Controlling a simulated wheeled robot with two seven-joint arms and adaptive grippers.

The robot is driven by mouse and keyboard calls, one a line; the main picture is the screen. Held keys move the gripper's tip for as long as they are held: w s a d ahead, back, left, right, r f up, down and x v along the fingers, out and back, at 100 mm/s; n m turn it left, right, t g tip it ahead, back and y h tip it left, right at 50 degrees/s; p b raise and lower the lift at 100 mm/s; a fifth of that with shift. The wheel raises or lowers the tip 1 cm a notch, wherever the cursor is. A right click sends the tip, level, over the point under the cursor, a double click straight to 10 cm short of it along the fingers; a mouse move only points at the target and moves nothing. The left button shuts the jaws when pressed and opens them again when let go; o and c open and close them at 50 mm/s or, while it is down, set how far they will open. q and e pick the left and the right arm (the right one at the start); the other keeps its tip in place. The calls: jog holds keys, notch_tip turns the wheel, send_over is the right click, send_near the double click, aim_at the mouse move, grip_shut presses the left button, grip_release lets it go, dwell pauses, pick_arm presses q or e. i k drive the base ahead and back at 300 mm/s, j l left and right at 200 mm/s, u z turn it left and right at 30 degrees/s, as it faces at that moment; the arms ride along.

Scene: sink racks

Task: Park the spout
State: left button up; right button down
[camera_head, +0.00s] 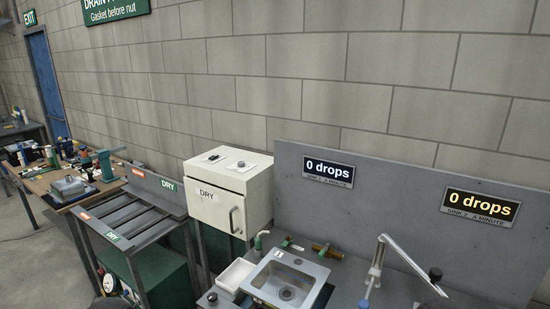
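The spout (412,265) is a thin silver tube at the right sink. It rises from an upright post (376,265), bends at the top and slopes down to the right, its tip near the bottom edge. A small blue part (363,304) shows at the foot of the post. The basin under the spout is cut off or hidden. I see nothing held.
A steel sink basin (287,283) marked 1 stands left of the spout, with a white tray (236,274) and brass fittings (327,251) near it. A grey backboard (400,210) carries two "0 drops" signs. A white DRY cabinet (229,195), a rack (130,215) and a cluttered bench stand left.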

aim_at(435, 275)
jog(key=z, duration=1.1)
